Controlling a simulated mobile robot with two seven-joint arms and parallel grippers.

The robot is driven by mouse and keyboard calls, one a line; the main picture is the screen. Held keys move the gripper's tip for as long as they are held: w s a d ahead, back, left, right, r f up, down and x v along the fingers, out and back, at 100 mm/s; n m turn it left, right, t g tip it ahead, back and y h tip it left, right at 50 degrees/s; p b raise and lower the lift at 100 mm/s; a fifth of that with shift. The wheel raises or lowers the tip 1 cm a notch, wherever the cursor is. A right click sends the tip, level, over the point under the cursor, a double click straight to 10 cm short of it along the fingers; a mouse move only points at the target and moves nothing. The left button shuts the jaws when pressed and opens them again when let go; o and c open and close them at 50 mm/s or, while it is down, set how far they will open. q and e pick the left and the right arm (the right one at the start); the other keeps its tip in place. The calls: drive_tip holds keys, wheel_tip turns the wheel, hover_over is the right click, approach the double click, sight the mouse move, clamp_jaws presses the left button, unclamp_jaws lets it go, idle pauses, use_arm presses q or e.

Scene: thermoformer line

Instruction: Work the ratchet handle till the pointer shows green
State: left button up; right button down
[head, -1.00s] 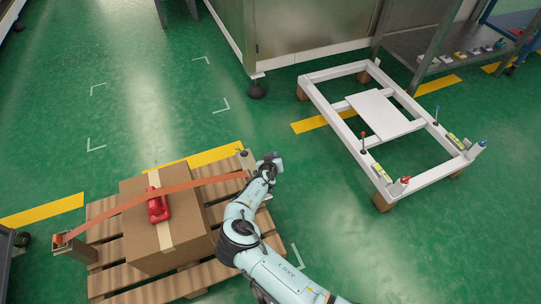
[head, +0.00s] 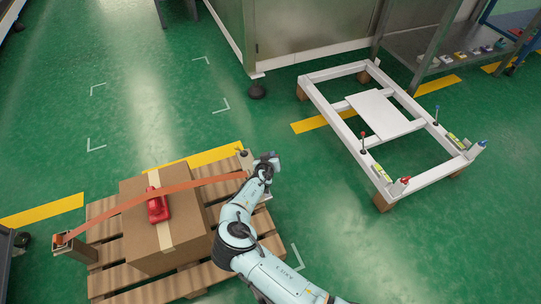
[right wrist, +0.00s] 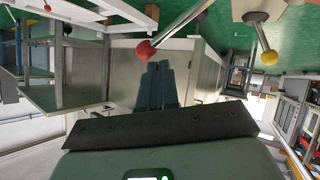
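An orange strap (head: 120,208) runs over a cardboard box (head: 150,242) from a post at the left to a post (head: 246,160) at the right. A red device (head: 157,207) sits on the box top under the strap. My right gripper (head: 268,164) is beside the right post. In the right wrist view its dark fingers (right wrist: 157,68) lie together. A red ball-ended lever (right wrist: 146,50) shows right at the fingertips; I cannot tell whether they touch. A yellow ball-ended lever (right wrist: 269,57) is farther right. No pointer or green mark is readable. My left gripper is out of view.
The box stands on a wooden pallet (head: 105,282). A white frame (head: 335,125) with red and blue levers stands on blocks at the upper right. A grey metal machine (head: 300,25) is behind. The green floor between pallet and frame is clear.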

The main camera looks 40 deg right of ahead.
drive_tip(key=shift+w+a+r, duration=0.2)
drive_tip(key=shift+a+r, duration=0.45)
drive_tip(key=shift+a, duration=0.15)
drive_tip(key=shift+w+a+r, duration=0.15)
drive_tip(key=shift+a+r, duration=0.45)
drive_tip(key=shift+a, duration=0.15)
drive_tip(key=shift+a, duration=0.1)
drive_tip(key=a+r, duration=0.1)
drive_tip(key=w+a+r, duration=0.1)
drive_tip(key=a+r, duration=0.1)
drive_tip(key=shift+a, duration=0.3)
